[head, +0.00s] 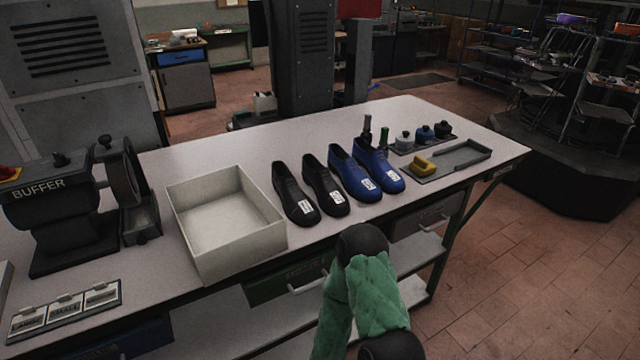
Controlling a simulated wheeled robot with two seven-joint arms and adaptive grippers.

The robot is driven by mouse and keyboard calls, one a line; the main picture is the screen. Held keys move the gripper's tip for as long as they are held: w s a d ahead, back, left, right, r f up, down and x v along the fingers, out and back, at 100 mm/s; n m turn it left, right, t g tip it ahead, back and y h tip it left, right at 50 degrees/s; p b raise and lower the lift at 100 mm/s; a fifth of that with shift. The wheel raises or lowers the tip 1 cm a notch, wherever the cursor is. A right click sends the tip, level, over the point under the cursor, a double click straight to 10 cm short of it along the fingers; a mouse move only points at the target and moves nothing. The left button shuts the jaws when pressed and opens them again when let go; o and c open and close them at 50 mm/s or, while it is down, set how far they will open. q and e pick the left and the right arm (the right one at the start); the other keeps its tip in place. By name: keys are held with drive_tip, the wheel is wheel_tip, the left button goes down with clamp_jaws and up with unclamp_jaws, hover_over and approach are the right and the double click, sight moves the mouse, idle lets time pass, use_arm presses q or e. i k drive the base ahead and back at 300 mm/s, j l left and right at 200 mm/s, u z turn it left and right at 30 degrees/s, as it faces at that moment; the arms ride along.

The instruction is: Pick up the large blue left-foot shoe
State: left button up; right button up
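Two blue shoes stand side by side on the white bench, with their labelled ends toward me. One blue shoe (349,171) is on the left and the other blue shoe (379,166) is on the right. Each has a white tag, too small to read, so I cannot tell size or which is the left-foot shoe. Part of my arm in a green sleeve with black joints shows at the bottom centre, in front of the bench. Neither gripper shows in the head view, and nothing touches the shoes.
Two black shoes (294,196) (324,187) stand left of the blue ones. An open white box (251,241) is further left, then the buffer machine (62,215).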

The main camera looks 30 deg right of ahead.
sight(389, 180)
drive_tip(key=l+z, duration=0.25)
drive_tip(key=l, duration=0.15)
drive_tip(key=i+l+z, duration=0.1)
drive_tip(key=l+z, duration=0.15)
drive_tip(key=l, duration=0.15)
drive_tip(key=i+l+z, duration=0.1)
drive_tip(key=l+z, duration=0.15)
drive_tip(key=l, duration=0.15)
drive_tip(key=i+l+z, duration=0.25)
drive_tip(key=l, duration=0.15)
drive_tip(key=k, duration=0.1)
